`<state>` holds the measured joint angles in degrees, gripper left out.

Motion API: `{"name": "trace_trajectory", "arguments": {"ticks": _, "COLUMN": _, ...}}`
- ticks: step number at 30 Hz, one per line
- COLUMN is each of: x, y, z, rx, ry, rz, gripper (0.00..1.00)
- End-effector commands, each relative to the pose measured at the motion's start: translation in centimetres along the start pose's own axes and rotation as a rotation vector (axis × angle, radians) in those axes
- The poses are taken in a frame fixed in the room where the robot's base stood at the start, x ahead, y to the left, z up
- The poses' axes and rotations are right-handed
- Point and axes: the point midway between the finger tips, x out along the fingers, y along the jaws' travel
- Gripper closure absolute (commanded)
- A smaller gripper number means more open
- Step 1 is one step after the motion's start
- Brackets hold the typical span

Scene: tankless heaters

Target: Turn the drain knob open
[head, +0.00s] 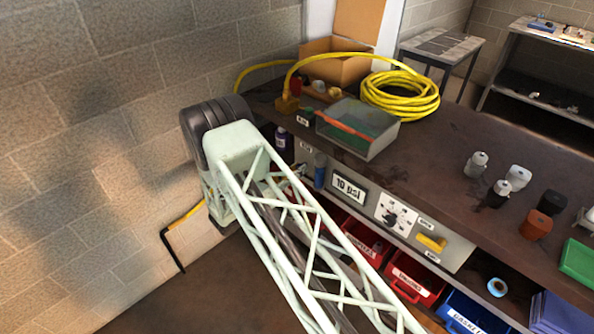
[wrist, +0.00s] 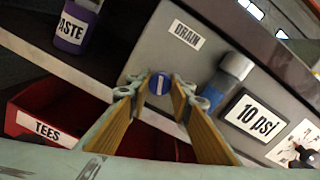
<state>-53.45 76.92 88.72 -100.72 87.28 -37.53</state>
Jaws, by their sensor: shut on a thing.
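The drain knob (wrist: 160,83) is a small round blue knob with a white line on its face. It is on the grey panel (wrist: 165,55) below the DRAIN label (wrist: 187,35) in the wrist view. My gripper (wrist: 158,90) is shut on it, one fingertip on each side. The white line looks close to upright in that picture. In the head view my arm covers both the knob and my gripper.
A purple paste bottle (wrist: 75,28) and a red TEES bin (wrist: 45,112) are at left. The yellow hose (head: 400,95) lies on the bench top (head: 445,150).

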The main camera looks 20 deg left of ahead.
Motion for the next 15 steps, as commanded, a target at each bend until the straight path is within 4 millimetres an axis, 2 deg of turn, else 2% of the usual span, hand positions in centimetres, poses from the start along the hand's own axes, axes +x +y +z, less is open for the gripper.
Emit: {"name": "trace_trajectory", "arguments": {"ticks": 15, "x": -0.03, "y": -0.02, "z": -0.07, "rx": -0.399, "ry": 0.001, "rz": 0.0, "gripper": 0.91}}
